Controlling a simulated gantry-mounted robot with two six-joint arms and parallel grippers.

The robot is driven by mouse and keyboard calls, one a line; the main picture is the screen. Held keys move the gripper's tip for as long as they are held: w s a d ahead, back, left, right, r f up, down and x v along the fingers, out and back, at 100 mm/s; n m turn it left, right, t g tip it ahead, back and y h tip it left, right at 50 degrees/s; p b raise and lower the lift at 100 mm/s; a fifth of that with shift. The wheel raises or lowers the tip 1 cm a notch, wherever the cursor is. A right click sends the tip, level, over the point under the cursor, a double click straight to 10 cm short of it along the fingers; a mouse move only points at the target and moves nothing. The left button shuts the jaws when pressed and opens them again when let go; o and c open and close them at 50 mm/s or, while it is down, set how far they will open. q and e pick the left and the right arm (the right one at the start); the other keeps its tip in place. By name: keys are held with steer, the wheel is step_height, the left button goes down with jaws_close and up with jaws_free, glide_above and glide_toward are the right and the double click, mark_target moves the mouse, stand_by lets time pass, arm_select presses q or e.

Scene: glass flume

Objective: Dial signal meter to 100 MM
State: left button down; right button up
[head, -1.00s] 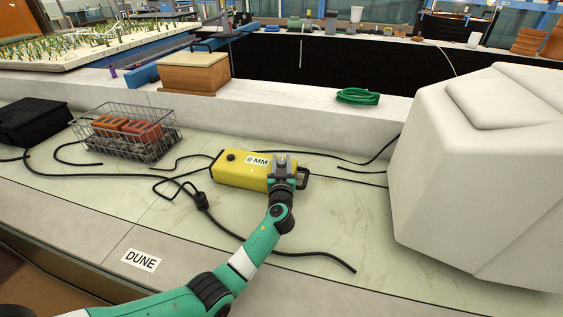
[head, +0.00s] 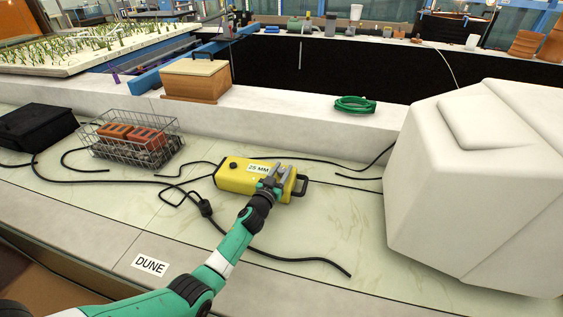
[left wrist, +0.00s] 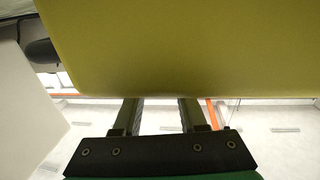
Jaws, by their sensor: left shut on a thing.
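The yellow signal meter (head: 232,180) lies on the pale green slab, and its label reads 25 MM. My right gripper is in neither view.
A wire basket (head: 92,150) with orange bricks stands to the left, beside a black case (head: 35,125). A large white block (head: 450,190) stands to the right. Black cables (head: 290,257) lie around the meter. A green hose coil (head: 355,104) lies on the ledge behind.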

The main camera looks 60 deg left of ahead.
arm_select(q)
steer(key=m+h+p, duration=0.1)
steer(key=p, duration=0.1)
steer(key=r+t+h+p, duration=0.1)
steer(key=shift+s+a+m+h+p, duration=0.1)
steer(key=shift+a+m+h+p, duration=0.05)
steer(key=shift+m+h+p, duration=0.2)
steer(key=shift+f+m+t+h+p, duration=0.25)
steer(key=shift+m+t+h+p, duration=0.15)
steer(key=shift+t, duration=0.2)
steer(key=shift+f+m+h, duration=0.15)
steer(key=shift+m+h, duration=0.3)
steer(key=shift+h, duration=0.1)
steer(key=shift+f+m+t+h+b, duration=0.25)
steer(key=shift+m+t+h+b, duration=0.45)
steer(key=shift+h, duration=0.4)
steer(key=shift+m+h+b, duration=0.5)
steer(key=shift+h+b, duration=0.15)
steer(key=shift+h, duration=0.05)
steer(key=shift+r+m+h+b, duration=0.1)
steer(key=shift+m+h+b, duration=0.3)
steer(key=shift+h, duration=0.3)
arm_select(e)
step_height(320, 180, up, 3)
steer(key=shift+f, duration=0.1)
arm_select(q)
steer(key=shift+d, duration=0.2)
